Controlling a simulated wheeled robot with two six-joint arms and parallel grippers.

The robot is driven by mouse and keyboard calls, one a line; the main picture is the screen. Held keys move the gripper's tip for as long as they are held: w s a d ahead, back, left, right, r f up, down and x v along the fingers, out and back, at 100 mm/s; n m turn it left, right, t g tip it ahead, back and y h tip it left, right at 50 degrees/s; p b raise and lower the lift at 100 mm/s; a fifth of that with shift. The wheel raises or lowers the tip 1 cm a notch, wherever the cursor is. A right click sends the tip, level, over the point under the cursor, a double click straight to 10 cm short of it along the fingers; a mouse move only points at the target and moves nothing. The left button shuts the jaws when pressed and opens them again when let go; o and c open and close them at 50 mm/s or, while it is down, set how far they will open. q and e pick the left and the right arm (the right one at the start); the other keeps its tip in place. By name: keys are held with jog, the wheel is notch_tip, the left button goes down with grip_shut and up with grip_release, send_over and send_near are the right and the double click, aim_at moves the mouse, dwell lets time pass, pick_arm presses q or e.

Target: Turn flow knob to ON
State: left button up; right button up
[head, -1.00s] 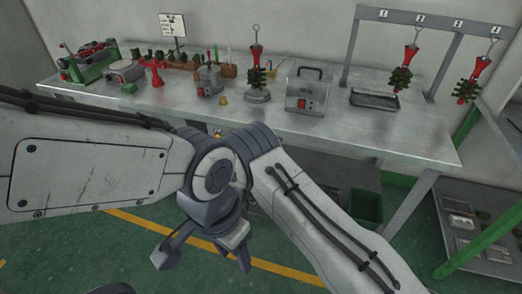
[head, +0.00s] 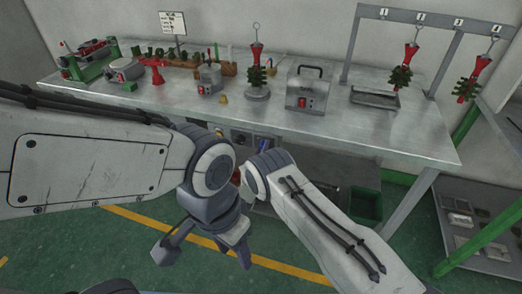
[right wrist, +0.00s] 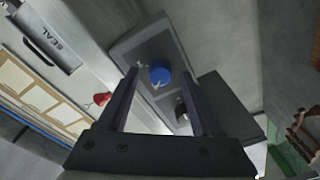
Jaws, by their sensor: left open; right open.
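In the right wrist view a round blue knob (right wrist: 160,74) sits on a dark grey panel (right wrist: 132,47). I take it for the flow knob; pale marks lie beside it, too small to read. My right gripper (right wrist: 161,83) is open, its two fingers on either side of the knob in the picture. I cannot tell whether they touch it. My left gripper (head: 205,254) is open and empty, low over the green floor.
In the head view the metal table (head: 420,128) carries several tools and wax trees. A green bin (head: 365,205) stands below it.

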jog(key=shift+w, duration=0.2)
jog(key=shift+c, duration=0.3)
grip_shut()
jog(key=shift+a+f+m+h+b, duration=0.1)
jog(key=shift+m+h+b, duration=0.35)
jog(key=shift+m+b, duration=3.75)
jog(key=shift+f+m+h+b, duration=0.1)
jog(key=shift+m+h+b, duration=0.35)
jog(key=shift+m+b, duration=3.7)
jog(key=shift+m+p, duration=1.05)
jog(key=shift+m, duration=0.2)
